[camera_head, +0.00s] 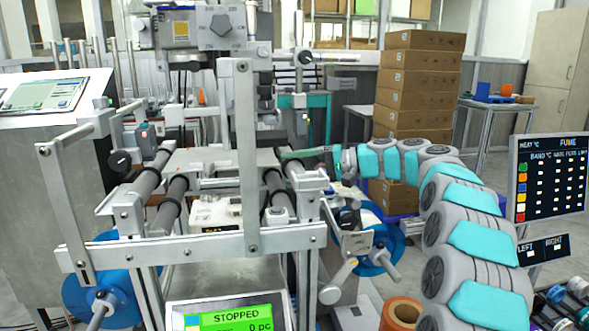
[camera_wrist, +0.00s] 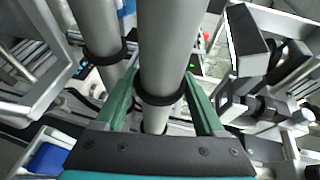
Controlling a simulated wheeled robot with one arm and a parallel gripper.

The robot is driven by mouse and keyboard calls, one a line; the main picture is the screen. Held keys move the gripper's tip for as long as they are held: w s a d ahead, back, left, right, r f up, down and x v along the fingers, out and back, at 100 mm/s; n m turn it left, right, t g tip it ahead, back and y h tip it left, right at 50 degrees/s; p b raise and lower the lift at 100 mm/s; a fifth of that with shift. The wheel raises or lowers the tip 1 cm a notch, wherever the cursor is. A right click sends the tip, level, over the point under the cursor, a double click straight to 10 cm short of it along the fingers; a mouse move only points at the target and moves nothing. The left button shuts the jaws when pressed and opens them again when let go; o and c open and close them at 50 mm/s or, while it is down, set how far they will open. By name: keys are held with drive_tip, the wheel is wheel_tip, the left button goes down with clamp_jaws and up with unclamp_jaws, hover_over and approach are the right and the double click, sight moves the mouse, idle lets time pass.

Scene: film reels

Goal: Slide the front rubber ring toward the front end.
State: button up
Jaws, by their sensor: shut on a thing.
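My gripper (camera_wrist: 158,82) has green fingers, one on each side of a grey metal roller (camera_wrist: 168,45). It is shut on the black rubber ring (camera_wrist: 160,98) that goes around this roller. A second grey roller (camera_wrist: 95,22) stands to the left with its own black rubber ring (camera_wrist: 105,57), apart from my fingers. In the head view my gripper (camera_head: 305,153) reaches in from the right, over the right-hand rollers of the machine. The ring between my fingers is too small to make out there.
Metal bars and brackets (camera_head: 245,155) frame the rollers. A hand crank (camera_head: 338,285) and a blue reel (camera_head: 385,245) sit below on the right. A screen (camera_head: 228,317) reading STOPPED is at the front. Stacked cardboard boxes (camera_head: 420,80) stand behind.

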clamp_jaws()
drive_tip(key=shift+f, duration=0.1)
drive_tip(key=shift+s+d+b, duration=0.4)
drive_tip(key=shift+s+b, duration=0.3)
drive_tip(key=shift+s, duration=0.65)
drive_tip(key=shift+s+d+b, duration=0.35)
drive_tip(key=shift+s+b, duration=0.3)
drive_tip(key=shift+s, duration=0.7)
drive_tip(key=shift+s+d+b, duration=0.4)
drive_tip(key=shift+s+b, duration=0.3)
drive_tip(key=shift+s, duration=0.65)
drive_tip(key=o, duration=0.9)
unclamp_jaws()
drive_tip(key=shift+d, duration=0.15)
